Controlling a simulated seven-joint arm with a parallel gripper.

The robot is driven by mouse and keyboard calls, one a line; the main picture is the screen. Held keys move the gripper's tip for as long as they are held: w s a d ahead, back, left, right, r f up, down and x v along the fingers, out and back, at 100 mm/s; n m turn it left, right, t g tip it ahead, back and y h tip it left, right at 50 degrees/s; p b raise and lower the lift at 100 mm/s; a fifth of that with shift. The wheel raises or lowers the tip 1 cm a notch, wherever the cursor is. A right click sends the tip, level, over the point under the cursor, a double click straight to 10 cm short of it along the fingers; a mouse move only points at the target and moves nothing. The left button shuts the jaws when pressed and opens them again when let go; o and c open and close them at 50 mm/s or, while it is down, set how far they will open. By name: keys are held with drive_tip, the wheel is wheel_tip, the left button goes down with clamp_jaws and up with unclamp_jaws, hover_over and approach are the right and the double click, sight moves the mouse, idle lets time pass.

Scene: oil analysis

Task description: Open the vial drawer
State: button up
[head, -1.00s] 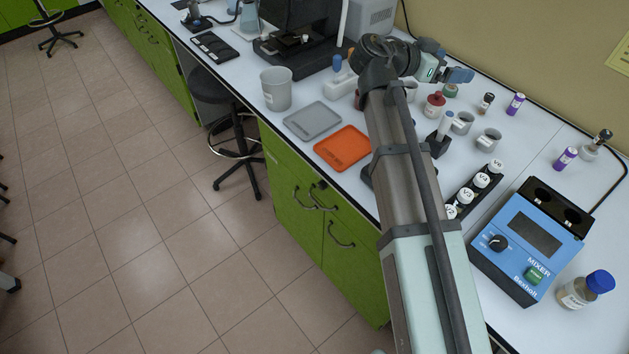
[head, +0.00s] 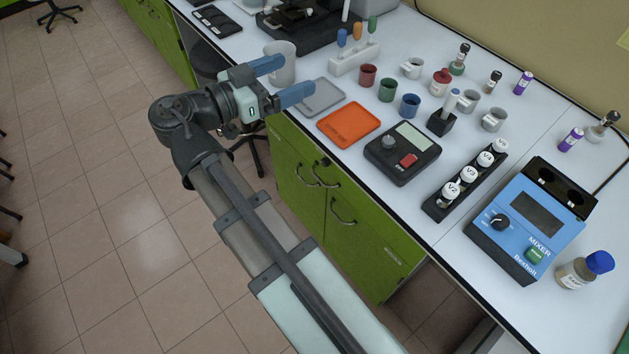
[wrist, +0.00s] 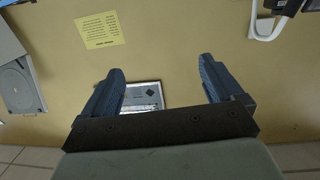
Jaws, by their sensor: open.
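Green cabinet fronts (head: 290,165) with curved metal handles (head: 342,213) stand under the white bench in the head view. Two handles sit close together near the top and another is lower right. I cannot tell from the frames which front is the vial drawer; no drawer there looks pulled out. My gripper (head: 284,80) is open and empty, its blue fingers apart, above the bench's front edge beside the grey tray. In the wrist view my gripper (wrist: 162,70) is also open, with nothing between its fingers but wall and a framed thing behind.
A grey tray (head: 318,97), an orange tray (head: 349,125), a white beaker (head: 284,68), a black scale (head: 402,152), a vial rack (head: 437,207) and a blue mixer (head: 520,232) stand on the bench. A yellow notice (wrist: 100,30) hangs on the wall.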

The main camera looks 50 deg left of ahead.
drive_tip(key=s+y, duration=0.1)
drive_tip(key=s, duration=0.7)
wheel_tip(320, 180, down, 40)
drive_tip(key=w, duration=1.4)
drive_tip(key=shift+w+d+r+t, duration=0.2)
drive_tip(key=shift+d+t, duration=0.05)
drive_tip(key=shift+t, duration=0.05)
drive_tip(key=shift+c, duration=0.3)
drive_tip(key=c, duration=1.4)
drive_tip(key=s, duration=3.2)
